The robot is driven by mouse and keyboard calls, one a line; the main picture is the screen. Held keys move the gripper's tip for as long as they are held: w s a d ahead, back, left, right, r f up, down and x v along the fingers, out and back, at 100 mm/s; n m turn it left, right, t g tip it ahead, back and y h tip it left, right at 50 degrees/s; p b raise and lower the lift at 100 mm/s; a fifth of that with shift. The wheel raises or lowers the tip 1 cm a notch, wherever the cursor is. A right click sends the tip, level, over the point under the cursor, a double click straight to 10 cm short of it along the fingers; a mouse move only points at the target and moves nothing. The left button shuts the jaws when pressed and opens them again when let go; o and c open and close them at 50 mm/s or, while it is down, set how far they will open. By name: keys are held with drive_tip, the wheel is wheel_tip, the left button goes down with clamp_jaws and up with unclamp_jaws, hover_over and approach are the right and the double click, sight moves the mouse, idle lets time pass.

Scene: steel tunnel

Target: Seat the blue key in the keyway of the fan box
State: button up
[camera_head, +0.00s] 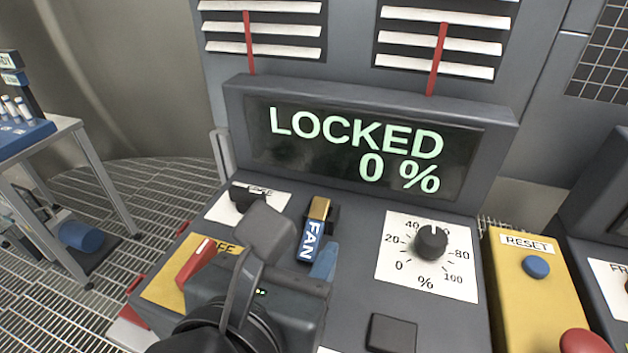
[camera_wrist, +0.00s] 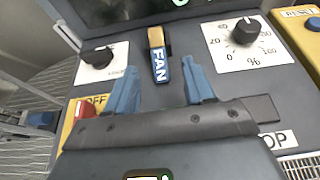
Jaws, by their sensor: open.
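The blue key (camera_head: 311,240) is marked FAN and has a brass end. It lies on the sloped panel of the fan box (camera_head: 350,275), its brass end against a small dark block. It also shows in the wrist view (camera_wrist: 160,66), brass end away from me. A dark round fitting on a white plate (camera_head: 222,207) is left of the key; its label is partly hidden and I cannot make out a slot. My gripper (camera_wrist: 161,88) is open and empty. Its blue fingertips are on either side of the key's near end in the wrist view, apart from it.
The display (camera_head: 365,150) reads LOCKED 0 %. A percent dial (camera_head: 431,243) is right of the key, and a red switch (camera_head: 196,262) on a yellow OFF plate is left. A yellow box with a blue RESET button (camera_head: 536,266) stands further right. A side table (camera_head: 62,128) is at left.

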sight(314, 228)
drive_tip(key=p+x, duration=0.1)
drive_tip(key=x, duration=0.4)
drive_tip(key=shift+w+f, duration=0.1)
drive_tip(key=shift+w, duration=0.2)
drive_tip(key=shift+c, duration=0.4)
clamp_jaws()
